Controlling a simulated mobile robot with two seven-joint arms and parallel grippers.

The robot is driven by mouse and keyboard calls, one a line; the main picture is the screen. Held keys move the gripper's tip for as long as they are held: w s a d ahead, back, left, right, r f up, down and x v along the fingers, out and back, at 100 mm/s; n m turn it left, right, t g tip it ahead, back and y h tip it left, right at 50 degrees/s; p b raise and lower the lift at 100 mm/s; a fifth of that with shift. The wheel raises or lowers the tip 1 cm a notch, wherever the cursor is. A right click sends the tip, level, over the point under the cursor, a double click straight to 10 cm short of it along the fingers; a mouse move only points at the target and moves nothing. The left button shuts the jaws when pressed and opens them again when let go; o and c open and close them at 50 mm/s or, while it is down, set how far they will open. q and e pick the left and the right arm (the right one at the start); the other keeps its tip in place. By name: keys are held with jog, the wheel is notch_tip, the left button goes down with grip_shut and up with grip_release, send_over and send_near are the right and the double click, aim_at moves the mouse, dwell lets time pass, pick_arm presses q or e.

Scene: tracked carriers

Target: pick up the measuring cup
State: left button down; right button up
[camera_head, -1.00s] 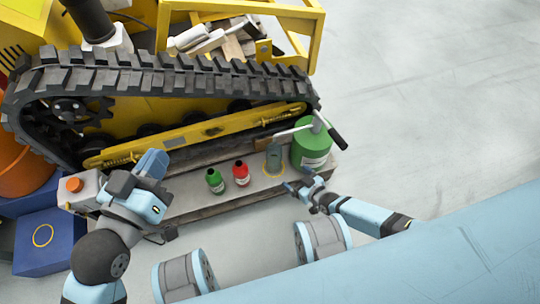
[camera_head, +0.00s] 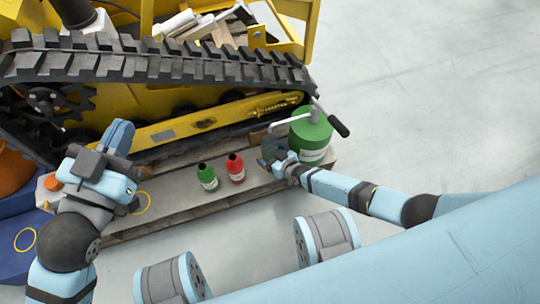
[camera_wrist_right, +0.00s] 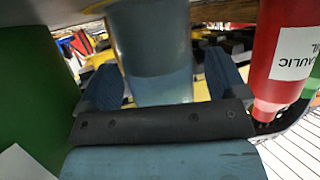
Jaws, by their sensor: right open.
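The measuring cup is a translucent grey-blue vessel on the low platform (camera_head: 180,210), beside the green canister. In the head view my right gripper (camera_head: 272,160) is at the cup (camera_head: 268,146) and covers much of it. In the right wrist view the cup (camera_wrist_right: 155,60) stands between the two spread fingers of the right gripper (camera_wrist_right: 160,85), with its lower and upper ends not fully shown. The right gripper is open around it. My left gripper (camera_head: 118,137) is over the platform's left end, far from the cup; its finger gap is not clear.
A green canister (camera_head: 311,140) with a pump handle (camera_head: 338,126) stands right of the cup. A red bottle (camera_head: 235,170) and green bottle (camera_head: 207,178) stand to its left. The tracked carrier (camera_head: 160,65) rises behind. Floor at right is clear.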

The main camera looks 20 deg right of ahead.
jog(key=shift+r, duration=0.1)
jog(key=c, duration=1.2)
pick_arm(q)
jog(key=shift+s+r, duration=0.1)
jog(key=shift+r, duration=0.05)
pick_arm(e)
jog(key=shift+r, duration=0.15)
